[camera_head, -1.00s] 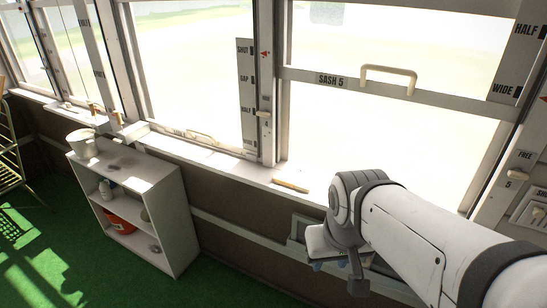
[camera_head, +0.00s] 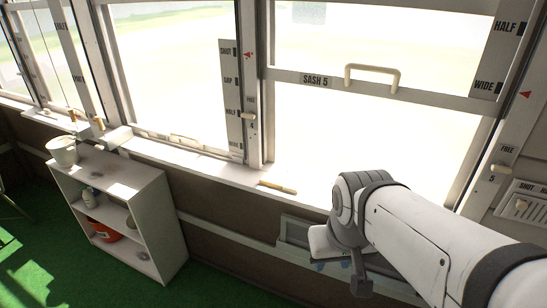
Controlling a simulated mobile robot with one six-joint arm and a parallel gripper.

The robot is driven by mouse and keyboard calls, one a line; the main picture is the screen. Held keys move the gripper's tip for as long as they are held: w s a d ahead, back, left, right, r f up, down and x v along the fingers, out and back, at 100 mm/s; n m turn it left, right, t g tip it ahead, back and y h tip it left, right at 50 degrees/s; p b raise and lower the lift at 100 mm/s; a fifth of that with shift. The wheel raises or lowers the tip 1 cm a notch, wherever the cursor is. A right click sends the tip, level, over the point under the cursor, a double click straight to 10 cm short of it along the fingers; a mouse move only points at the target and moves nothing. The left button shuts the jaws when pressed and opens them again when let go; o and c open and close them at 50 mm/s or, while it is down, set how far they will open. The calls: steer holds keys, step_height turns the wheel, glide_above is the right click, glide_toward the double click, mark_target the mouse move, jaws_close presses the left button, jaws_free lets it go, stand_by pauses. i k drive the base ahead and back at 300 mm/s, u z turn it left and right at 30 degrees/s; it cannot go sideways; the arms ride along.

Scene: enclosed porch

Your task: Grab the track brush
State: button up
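A small thin wooden-handled object (camera_head: 277,187), which looks like the track brush, lies on the window sill below sash 5. Its bristles are too small to make out. My gripper (camera_head: 332,266) hangs at the end of my arm, to the right of the brush in the picture and apart from it. Only bits of its pale body and bluish tips show behind my wrist, so its opening is hidden.
A white shelf unit (camera_head: 160,215) stands at left on the green floor (camera_head: 90,275), with a white pot (camera_head: 62,151) on top and an orange item (camera_head: 103,230) inside. Sash 5 (camera_head: 380,92) has a cream handle. The sill around the brush looks clear.

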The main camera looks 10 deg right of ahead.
mark_target(275, 183)
steer(key=z, duration=4.05)
steer(key=k, duration=2.65)
steer(key=u, duration=1.4)
steer(key=i, duration=0.75)
steer(key=z, duration=0.05)
